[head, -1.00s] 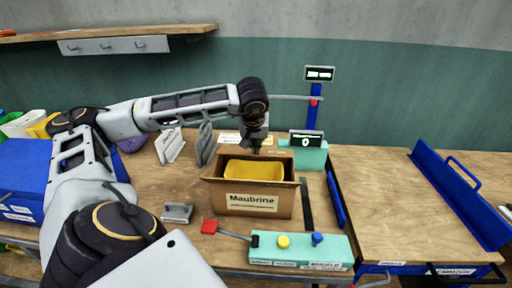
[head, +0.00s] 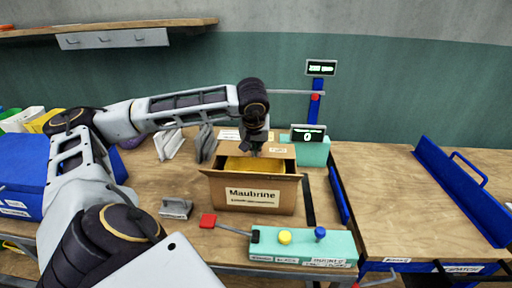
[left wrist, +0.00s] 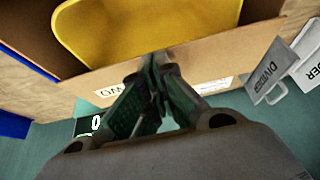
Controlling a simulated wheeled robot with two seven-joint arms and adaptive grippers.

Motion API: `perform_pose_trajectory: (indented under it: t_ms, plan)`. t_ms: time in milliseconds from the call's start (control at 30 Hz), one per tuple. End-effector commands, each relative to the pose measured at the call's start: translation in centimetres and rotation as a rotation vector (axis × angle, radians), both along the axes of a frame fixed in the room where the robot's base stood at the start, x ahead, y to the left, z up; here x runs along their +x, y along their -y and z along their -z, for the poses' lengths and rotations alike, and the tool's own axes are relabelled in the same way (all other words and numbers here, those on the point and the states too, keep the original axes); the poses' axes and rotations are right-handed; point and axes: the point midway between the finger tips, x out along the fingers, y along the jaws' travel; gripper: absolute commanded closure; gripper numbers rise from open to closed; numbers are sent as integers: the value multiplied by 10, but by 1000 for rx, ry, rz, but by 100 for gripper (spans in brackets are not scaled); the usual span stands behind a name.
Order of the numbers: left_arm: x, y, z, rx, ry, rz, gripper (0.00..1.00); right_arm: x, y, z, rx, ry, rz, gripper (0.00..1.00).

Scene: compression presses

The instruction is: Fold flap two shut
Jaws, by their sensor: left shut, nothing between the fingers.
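An open cardboard box (head: 215,192) labelled "Maubrine" stands on the bench in the head view, with a yellow item (head: 238,165) inside. Its far flap (head: 284,152), with a small white label, leans up and partly over the opening. In the left wrist view this flap (left wrist: 215,66) crosses below the yellow item (left wrist: 150,25). My left gripper (head: 253,152) is shut and empty at the far side of the box, its fingertips (left wrist: 155,58) at the flap; whether they touch it I cannot tell. The near flap hangs outward. My right gripper is out of view.
A grey block (head: 176,208) lies left of the box. Grey dividers (head: 206,143) stand behind it. A teal display unit (head: 312,150) stands behind right.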

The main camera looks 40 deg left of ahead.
Motion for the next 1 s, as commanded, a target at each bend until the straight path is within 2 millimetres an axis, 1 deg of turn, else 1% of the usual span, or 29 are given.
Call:
perform_pose_trajectory:
  t_ms: [600, 1000]
  plan:
    - [0, 0, 0, 0, 0, 0, 100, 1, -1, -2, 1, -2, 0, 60]
    - [7, -6, -4, 0, 0, -1, 100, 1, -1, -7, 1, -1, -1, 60]
